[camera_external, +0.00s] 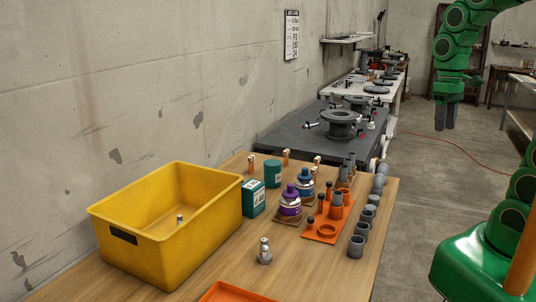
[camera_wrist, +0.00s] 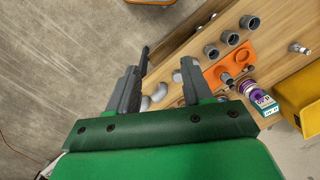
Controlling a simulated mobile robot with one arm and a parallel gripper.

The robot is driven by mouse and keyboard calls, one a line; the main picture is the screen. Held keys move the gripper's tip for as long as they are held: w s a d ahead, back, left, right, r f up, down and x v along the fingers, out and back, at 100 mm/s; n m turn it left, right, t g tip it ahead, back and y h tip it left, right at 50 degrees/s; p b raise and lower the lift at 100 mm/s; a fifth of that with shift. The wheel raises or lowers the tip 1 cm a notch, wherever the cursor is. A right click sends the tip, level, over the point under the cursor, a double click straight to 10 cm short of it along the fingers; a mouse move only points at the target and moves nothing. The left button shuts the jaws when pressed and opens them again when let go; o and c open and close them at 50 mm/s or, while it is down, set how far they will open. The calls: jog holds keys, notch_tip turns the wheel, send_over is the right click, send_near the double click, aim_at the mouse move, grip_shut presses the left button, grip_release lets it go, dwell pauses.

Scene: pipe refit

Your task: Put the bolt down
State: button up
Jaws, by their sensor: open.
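A small grey bolt-like piece (camera_external: 180,218) shows inside the yellow bin (camera_external: 205,245). A silvery fitting with a wider grey base (camera_external: 265,253) stands upright on the wooden table in front of the bin; I cannot tell whether it is a bolt. It also shows at the right in the wrist view (camera_wrist: 299,48). My gripper (camera_external: 445,118) hangs pointing down over the floor, to the right of the table and well away from both pieces. In the wrist view its two fingers (camera_wrist: 163,72) are apart with nothing between them.
The wooden table (camera_external: 330,275) holds an orange tray (camera_external: 320,237) with dark pieces, several grey pipe sockets (camera_external: 357,246) along its right edge, purple and blue bottles (camera_external: 290,200) and a teal box (camera_external: 253,198). A dark bench with flanges (camera_external: 340,122) stands behind.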

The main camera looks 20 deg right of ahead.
jog(key=s+d+f+m, duration=0.2)
jog(key=s+d, duration=0.2)
jog(key=s, duration=0.6)
jog(key=shift+s+d+m+g, duration=0.2)
jog(key=shift+d+m+g, duration=0.1)
jog(key=shift+d+m, duration=0.1)
jog(key=shift+o, duration=0.3)
jog(key=shift+f, duration=0.1)
